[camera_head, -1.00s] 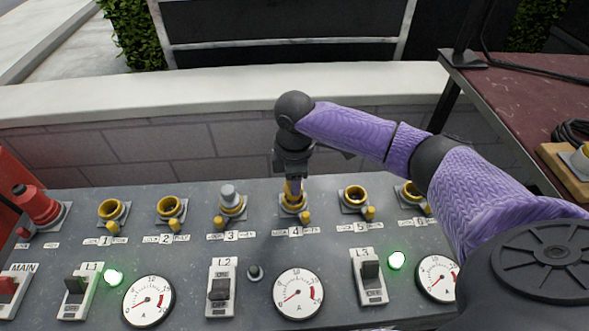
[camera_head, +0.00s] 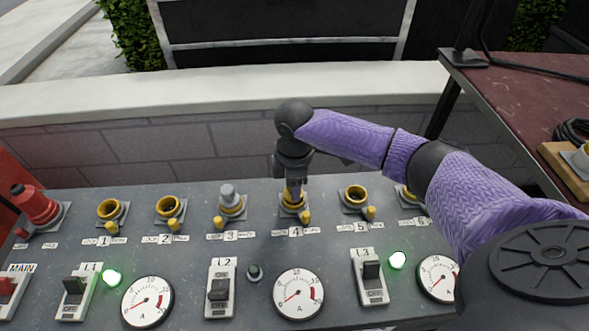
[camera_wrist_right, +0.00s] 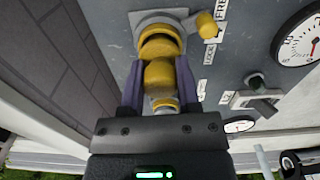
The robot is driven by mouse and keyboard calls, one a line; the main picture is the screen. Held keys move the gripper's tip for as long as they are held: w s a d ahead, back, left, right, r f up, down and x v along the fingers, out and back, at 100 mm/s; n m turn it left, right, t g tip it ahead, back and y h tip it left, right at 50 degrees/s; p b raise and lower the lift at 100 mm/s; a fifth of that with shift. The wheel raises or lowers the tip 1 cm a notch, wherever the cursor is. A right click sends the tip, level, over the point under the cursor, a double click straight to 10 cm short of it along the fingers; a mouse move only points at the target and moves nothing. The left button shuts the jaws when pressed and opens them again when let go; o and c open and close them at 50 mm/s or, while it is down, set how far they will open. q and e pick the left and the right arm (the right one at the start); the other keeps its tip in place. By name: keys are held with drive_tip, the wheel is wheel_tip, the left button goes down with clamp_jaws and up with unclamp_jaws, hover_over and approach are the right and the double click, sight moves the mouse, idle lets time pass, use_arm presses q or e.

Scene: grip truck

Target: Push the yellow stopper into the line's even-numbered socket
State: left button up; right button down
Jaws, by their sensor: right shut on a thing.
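My right gripper (camera_head: 293,192) points down over socket 4 (camera_head: 294,210) on the grey panel. The right wrist view shows its two fingers (camera_wrist_right: 160,88) on either side of the yellow stopper (camera_wrist_right: 160,75), shut on it. The stopper is lined up with the yellow ring of socket 4 (camera_wrist_right: 158,42); how deep it sits, if at all, I cannot tell. In the head view my fingers mostly hide the stopper. Sockets 3 and 4 stand above the L2 switch (camera_head: 220,288). My left gripper is not in view.
Socket 3 (camera_head: 231,201) holds a grey plug. Sockets 1 (camera_head: 110,209), 2 (camera_head: 170,208) and 5 (camera_head: 355,194) look open. My arm partly covers socket 6 (camera_head: 405,195). The L1 lamp (camera_head: 112,278) and L3 lamp (camera_head: 398,260) glow green; the L2 lamp (camera_head: 254,272) is dark.

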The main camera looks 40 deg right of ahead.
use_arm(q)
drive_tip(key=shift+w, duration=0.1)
use_arm(e)
drive_tip(key=shift+f, duration=0.1)
drive_tip(key=shift+f, duration=0.15)
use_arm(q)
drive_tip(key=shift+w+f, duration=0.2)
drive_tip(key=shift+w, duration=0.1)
use_arm(e)
drive_tip(key=shift+f, duration=0.15)
drive_tip(key=shift+f, duration=0.1)
drive_tip(key=shift+c, duration=1.8)
unclamp_jaws()
drive_tip(key=o, duration=0.4)
drive_tip(key=shift+c, duration=0.2)
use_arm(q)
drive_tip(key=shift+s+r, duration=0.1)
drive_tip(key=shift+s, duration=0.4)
